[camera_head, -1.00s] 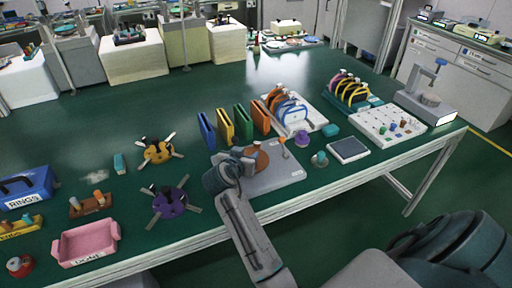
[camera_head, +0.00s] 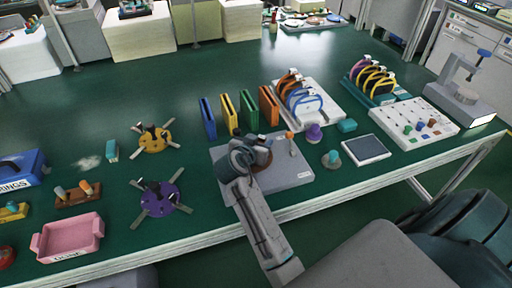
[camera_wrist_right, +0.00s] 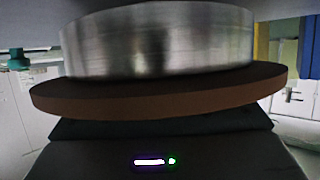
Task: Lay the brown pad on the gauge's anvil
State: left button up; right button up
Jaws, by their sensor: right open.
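The brown pad (camera_head: 265,181) is a round disc on a grey plate near the table's front edge. My right gripper (camera_head: 251,154) is open over the plate and hides part of the pad. In the right wrist view the brown disc (camera_wrist_right: 160,97) fills the width, just under a shiny metal cylinder (camera_wrist_right: 158,40); whether the jaws touch either one cannot be told. The gauge (camera_head: 462,80), grey with an upright post and blue knob, stands at the far right, with a round anvil (camera_head: 467,95) on its base. My left gripper is out of view.
The grey plate (camera_head: 290,178) also bears a small post with an orange top. Upright coloured folders (camera_head: 229,113) stand behind it. A dark flat tablet (camera_head: 366,149) and a white board with pegs (camera_head: 414,122) lie towards the gauge. A pink tray (camera_head: 70,238) is at left.

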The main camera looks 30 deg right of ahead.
jog(key=shift+w+d+f, duration=0.1)
jog(key=shift+a+r, duration=0.3)
jog(key=shift+a, duration=0.05)
jog(key=shift+d+f, duration=0.1)
grip_shut()
